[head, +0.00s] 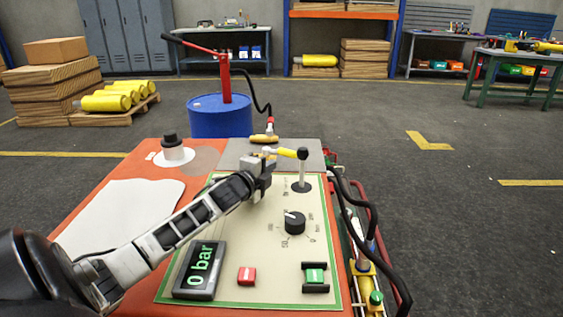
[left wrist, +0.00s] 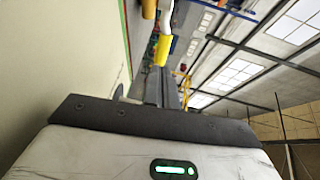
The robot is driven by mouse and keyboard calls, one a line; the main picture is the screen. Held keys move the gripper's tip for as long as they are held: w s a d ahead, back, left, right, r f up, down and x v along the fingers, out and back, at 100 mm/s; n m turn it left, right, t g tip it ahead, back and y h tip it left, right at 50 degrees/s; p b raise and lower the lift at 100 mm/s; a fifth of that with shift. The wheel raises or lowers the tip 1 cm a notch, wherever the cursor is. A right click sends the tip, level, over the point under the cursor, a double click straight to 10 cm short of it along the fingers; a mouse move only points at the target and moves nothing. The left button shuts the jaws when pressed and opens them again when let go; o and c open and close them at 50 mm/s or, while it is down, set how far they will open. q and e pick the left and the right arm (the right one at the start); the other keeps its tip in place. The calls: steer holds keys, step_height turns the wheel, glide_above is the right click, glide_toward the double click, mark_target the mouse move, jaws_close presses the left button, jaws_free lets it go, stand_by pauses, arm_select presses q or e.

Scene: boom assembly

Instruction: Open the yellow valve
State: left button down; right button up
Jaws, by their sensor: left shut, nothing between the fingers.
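A yellow valve handle (head: 286,152) with a dark end lies roughly level above the green-edged control panel, by the top of a grey upright stem (head: 302,174). My left gripper (head: 267,156) is shut and empty, close to the handle's left end; I cannot tell whether they touch. In the left wrist view, a yellow cylinder (left wrist: 163,47) shows just beyond the gripper fingers (left wrist: 160,86). A second yellow part (head: 264,138) sits behind, at the end of a black hose with a red fitting. My right gripper is not in view.
The panel carries a black dial (head: 294,222), a red button (head: 247,275), a green switch (head: 315,276) and a display (head: 200,270) reading 0 bar. A blue drum (head: 220,117) with a red pump stands behind. Black hoses (head: 352,220) run along the right edge.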

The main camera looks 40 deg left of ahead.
mark_target(290, 155)
arm_select(q)
steer(key=x, duration=0.4)
steer(key=shift+w+b, duration=0.15)
steer(key=shift+b, duration=0.15)
steer(key=shift+w+a+f, duration=0.15)
steer(key=shift+w+a, duration=0.05)
steer(key=shift+w, duration=0.65)
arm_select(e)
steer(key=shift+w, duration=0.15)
arm_select(q)
steer(key=shift+w+d+b, duration=0.2)
steer(key=shift+w+b, duration=0.1)
steer(key=shift+w, duration=1.85)
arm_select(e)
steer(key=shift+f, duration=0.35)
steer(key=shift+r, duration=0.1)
